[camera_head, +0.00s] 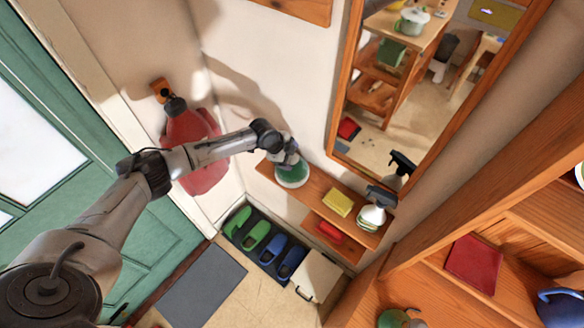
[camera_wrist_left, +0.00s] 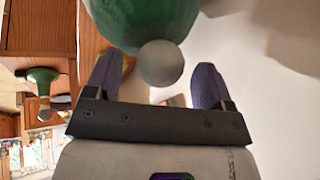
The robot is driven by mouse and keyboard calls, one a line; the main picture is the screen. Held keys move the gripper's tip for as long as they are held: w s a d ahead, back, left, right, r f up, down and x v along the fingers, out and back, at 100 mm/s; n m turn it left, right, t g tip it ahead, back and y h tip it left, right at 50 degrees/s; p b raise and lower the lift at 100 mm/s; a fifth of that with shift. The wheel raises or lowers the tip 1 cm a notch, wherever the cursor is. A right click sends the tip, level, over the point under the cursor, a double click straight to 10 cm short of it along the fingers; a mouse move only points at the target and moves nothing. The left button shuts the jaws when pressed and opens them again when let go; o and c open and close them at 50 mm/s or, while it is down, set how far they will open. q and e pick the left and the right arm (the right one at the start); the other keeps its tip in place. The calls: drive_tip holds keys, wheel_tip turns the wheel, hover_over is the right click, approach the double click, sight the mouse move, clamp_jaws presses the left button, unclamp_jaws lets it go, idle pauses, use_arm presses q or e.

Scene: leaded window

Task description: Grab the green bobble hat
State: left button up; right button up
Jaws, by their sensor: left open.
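The green bobble hat (camera_head: 292,174) sits on the left part of a small wall shelf below the mirror, its pale rim showing in the head view. My left gripper (camera_head: 286,153) is right above it, hiding its top. In the left wrist view the green hat (camera_wrist_left: 150,20) fills the top middle, with its grey bobble (camera_wrist_left: 160,63) toward me. The two dark fingers of my left gripper (camera_wrist_left: 156,80) are open, one on each side of the bobble, with gaps visible between. My right gripper is not in view.
The wooden shelf (camera_head: 314,194) also holds a yellow sponge (camera_head: 338,202) and a spray bottle (camera_head: 372,214). A red item (camera_head: 331,232) lies on the tier below. The mirror (camera_head: 405,120) rises behind. Green and blue shoes (camera_head: 256,236) stand on the floor below.

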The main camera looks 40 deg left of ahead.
use_arm(q)
drive_tip(key=c, duration=1.3)
drive_tip(key=shift+o, duration=0.2)
